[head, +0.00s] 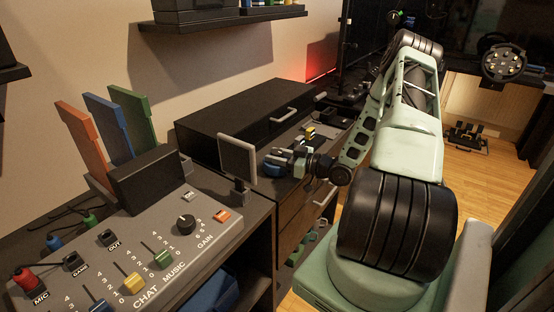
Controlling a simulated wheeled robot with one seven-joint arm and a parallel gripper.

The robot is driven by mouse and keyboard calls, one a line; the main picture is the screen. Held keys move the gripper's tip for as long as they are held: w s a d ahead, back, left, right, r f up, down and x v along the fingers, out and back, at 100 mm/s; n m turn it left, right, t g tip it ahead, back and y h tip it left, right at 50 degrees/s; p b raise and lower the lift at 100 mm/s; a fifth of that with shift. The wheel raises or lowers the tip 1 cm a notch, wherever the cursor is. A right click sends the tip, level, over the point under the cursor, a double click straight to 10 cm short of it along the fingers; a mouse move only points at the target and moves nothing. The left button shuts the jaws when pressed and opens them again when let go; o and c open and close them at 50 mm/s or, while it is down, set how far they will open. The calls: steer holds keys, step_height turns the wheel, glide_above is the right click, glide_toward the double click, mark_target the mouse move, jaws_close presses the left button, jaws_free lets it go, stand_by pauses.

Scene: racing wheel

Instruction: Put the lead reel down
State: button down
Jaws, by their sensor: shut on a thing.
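My gripper (280,159) is at the end of my arm, in the middle of the head view, beside the black case and above the dark surface. It is shut on a small blue thing (272,170), which I take to be the lead reel. Only part of the reel shows below and beside the jaws, and the grey upright panel stands close to its left. I cannot tell whether the reel touches the surface under it.
A grey upright panel (238,158) stands left of my gripper. A black case (240,118) with a handle lies behind. A mixer console (150,250) fills the front left, with orange, blue and green slabs behind it. Small yellow and grey items (312,132) lie past my gripper.

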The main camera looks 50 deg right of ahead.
steer(key=shift+f, duration=0.5)
steer(key=shift+f, duration=0.25)
steer(key=c, duration=1)
jaws_free()
steer(key=shift+r, duration=0.1)
steer(key=shift+r, duration=0.1)
steer(key=v, duration=1.2)
steer(key=shift+b, duration=0.45)
